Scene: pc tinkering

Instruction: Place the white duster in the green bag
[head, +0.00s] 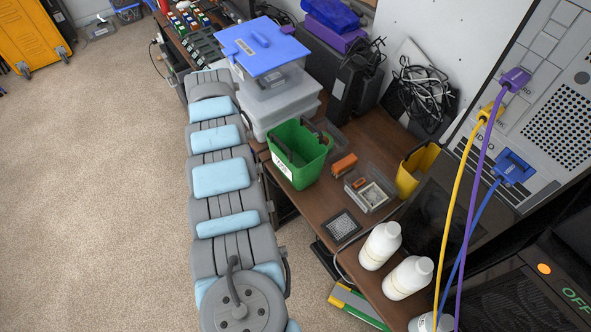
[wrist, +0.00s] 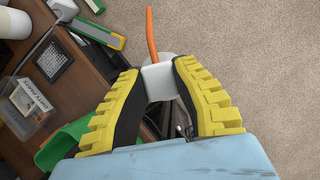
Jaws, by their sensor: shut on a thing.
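My gripper (wrist: 160,82) shows in the wrist view with its yellow ridged, black-padded fingers shut on the white duster (wrist: 158,83). The duster shows as a white piece between the fingertips, with a bent orange tube (wrist: 152,38) above it; the rest is largely hidden. The green bag (head: 284,170), an open bin-like container with a white label, stands upright on the brown table. Part of it shows at the lower left in the wrist view (wrist: 64,146), beside the left finger. In the head view my arm hides the gripper and duster.
White bottles (head: 380,246) stand near the table's front edge. A grey component box (head: 371,191) and a yellow container (head: 414,172) lie right of the bag. Stacked clear boxes with a blue lid (head: 262,46) stand behind it. Cables (head: 473,200) hang at right. Open carpet (head: 100,200) lies left.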

